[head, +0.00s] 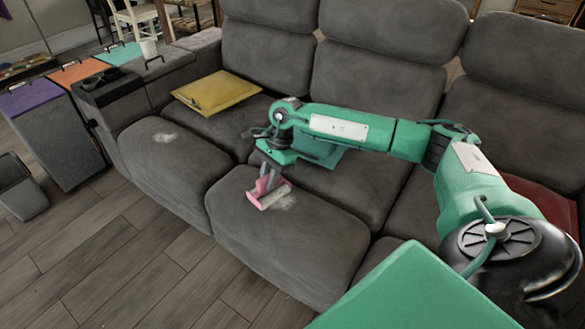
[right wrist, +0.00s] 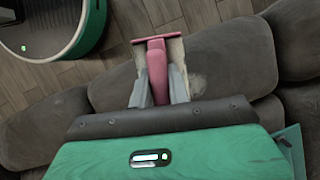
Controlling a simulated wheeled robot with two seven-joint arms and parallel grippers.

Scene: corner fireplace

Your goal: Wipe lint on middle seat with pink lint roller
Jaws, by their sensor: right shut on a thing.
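The grey sofa's middle seat (head: 300,245) has a pale lint patch (head: 285,203) near its front; the patch also shows in the right wrist view (right wrist: 198,84). My right gripper (head: 268,172) is over this seat, shut on the pink lint roller (head: 267,196). In the right wrist view the roller's pink handle (right wrist: 157,72) lies between the two grey fingers, with its crosswise head beyond the fingertips. The roller head is down at the seat, beside and partly over the lint; I cannot tell whether it touches. My left gripper is not in view.
Another pale lint patch (head: 165,137) is on the left seat. Colored-lid bins (head: 58,140) and a small grey bin (head: 20,187) stand left of the sofa. The wooden floor (head: 150,260) in front is clear.

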